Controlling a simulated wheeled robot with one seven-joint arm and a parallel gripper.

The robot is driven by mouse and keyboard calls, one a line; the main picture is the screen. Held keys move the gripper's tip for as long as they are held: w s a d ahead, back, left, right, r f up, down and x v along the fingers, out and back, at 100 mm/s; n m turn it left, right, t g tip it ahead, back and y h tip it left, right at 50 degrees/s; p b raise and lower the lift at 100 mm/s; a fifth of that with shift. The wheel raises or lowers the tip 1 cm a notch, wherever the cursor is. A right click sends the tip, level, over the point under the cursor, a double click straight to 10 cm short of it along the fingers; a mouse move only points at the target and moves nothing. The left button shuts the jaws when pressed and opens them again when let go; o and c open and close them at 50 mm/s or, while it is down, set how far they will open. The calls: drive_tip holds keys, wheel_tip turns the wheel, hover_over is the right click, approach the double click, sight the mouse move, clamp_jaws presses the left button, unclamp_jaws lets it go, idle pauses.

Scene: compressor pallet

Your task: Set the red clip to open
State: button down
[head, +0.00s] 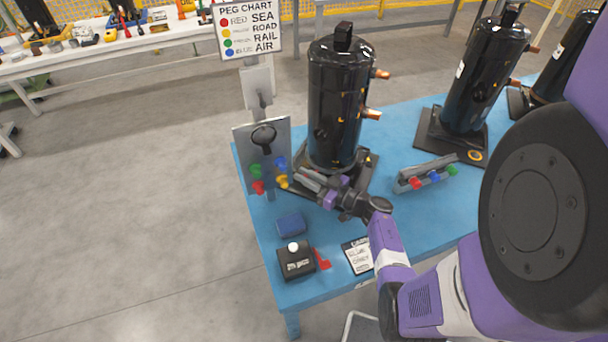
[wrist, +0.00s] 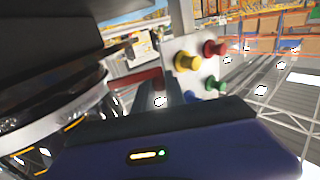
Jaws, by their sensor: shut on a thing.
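The red clip (wrist: 138,79) shows in the wrist view as a short red bar beside the base of the black compressor (wrist: 50,100). In the head view the same compressor (head: 338,100) stands upright on its dark base plate, and I cannot make out the clip there. My gripper (head: 308,180) is low at the compressor's front, its grey fingers pointing left toward the peg panel. In the wrist view the dark fingers (wrist: 175,95) meet the right end of the red bar and are shut on it. The exact contact is partly hidden, and I cannot tell the clip's position.
A grey panel (head: 247,140) with coloured pegs stands just left of my gripper. A black box (head: 296,261) with a white knob, a flat red piece (head: 322,259), a blue block (head: 291,224) and a card (head: 357,255) lie in front. A peg rack (head: 425,172) sits right.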

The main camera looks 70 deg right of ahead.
drive_tip(key=shift+s+a+n+t+y+b, duration=0.1)
drive_tip(key=shift+s+n+y+b, duration=0.2)
drive_tip(key=shift+n+y, duration=0.5)
drive_tip(key=shift+s+a+n+t+y+b, duration=0.1)
drive_tip(key=shift+s+n+y+b, duration=0.25)
drive_tip(key=shift+y, duration=0.7)
drive_tip(key=shift+s+a+n+t+y+b, duration=0.1)
drive_tip(key=shift+s+n+y, duration=0.1)
drive_tip(key=shift+n+y, duration=0.6)
drive_tip(key=shift+d, duration=0.1)
drive_tip(key=c, duration=1.4)
unclamp_jaws()
drive_tip(key=shift+o, duration=0.2)
drive_tip(key=s+b, duration=0.1)
drive_tip(key=s, duration=0.7)
drive_tip(key=shift+d, duration=0.25)
